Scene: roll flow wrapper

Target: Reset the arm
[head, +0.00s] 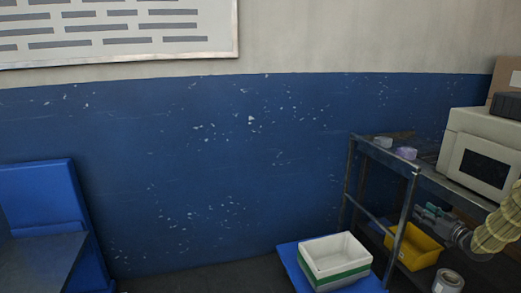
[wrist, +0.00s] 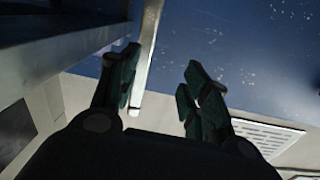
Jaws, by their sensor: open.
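My gripper (head: 426,213) has dark teal fingers and shows at the right of the head view. In that view it overlaps the yellow bin (head: 425,252) and sits below the rack's upper shelf; its depth relative to them is hard to tell. My arm reaches in from the right edge in a pale yellow sleeve. In the wrist view my gripper (wrist: 160,83) is open, with its two fingers apart and nothing between them.
A metal rack (head: 416,172) carries a white machine (head: 480,155) and small pale items on top. A grey roll (head: 447,281) is low at right. A white-and-green crate (head: 335,262) stands on a blue base. Blue panels (head: 40,195) are at left.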

